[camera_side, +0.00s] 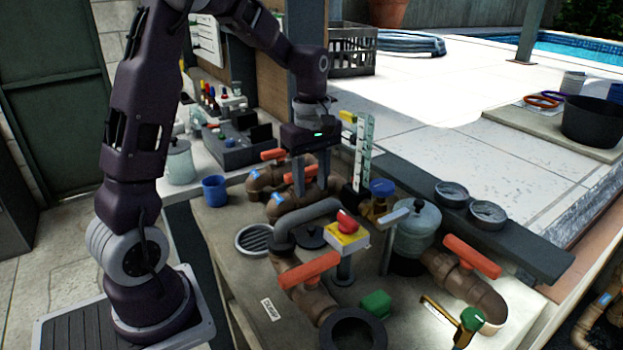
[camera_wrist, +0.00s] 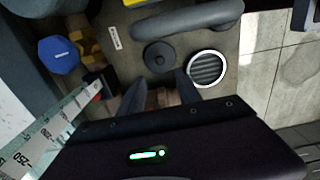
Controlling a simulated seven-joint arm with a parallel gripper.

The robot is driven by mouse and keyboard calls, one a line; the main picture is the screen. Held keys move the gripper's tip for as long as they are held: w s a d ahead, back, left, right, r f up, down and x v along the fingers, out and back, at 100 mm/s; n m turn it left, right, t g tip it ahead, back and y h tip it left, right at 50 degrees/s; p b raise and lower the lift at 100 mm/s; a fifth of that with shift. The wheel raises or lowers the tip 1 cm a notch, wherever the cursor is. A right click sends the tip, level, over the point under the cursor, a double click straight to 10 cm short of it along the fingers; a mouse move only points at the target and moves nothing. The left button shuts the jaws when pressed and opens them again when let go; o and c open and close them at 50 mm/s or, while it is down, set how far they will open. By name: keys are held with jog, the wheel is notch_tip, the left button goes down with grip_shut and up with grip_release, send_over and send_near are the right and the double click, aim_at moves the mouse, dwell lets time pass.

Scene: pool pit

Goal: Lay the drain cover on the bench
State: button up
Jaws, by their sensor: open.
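The drain cover appears to be the round slatted grille with a pale rim (camera_side: 255,239). It lies flat on the bench top (camera_side: 235,275), near the bench's left edge. The wrist view shows it (camera_wrist: 206,68) just beyond the right fingertip. My gripper (camera_side: 311,186) points down above the brown pipes, to the right of and behind the grille. Its fingers (camera_wrist: 160,88) are apart with nothing held between them. I cannot tell its exact height above the pipes.
A black round cap (camera_side: 312,236) with a knob sits beside the grille under a grey bent pipe (camera_side: 305,216). Brown pipes with orange handles (camera_side: 310,271), a yellow box with a red button (camera_side: 347,234) and a blue cup (camera_side: 214,191) crowd the area. The front-left bench top is mostly clear.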

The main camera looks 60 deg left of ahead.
jog(key=s+d+r+m, duration=0.2)
jog(key=r, duration=0.1)
jog(key=s+d+r+m+t, duration=0.1)
jog(key=s+d+r+m, duration=0.2)
jog(key=s+d+r+m+t, duration=0.1)
jog(key=s+d+r+m, duration=0.1)
jog(key=r, duration=0.1)
jog(key=shift+s+d+m, duration=0.3)
jog(key=shift+s+d, duration=0.05)
jog(key=s+d+m+t, duration=0.1)
jog(key=s+d+m, duration=0.1)
jog(key=s+m, duration=0.3)
jog(key=s+d+m+t, duration=0.2)
jog(key=s+d+m, duration=0.1)
jog(key=s+m, duration=0.2)
jog(key=shift+s+d+r+t, duration=0.25)
jog(key=shift+s+r+t, duration=0.1)
jog(key=shift+s, duration=0.75)
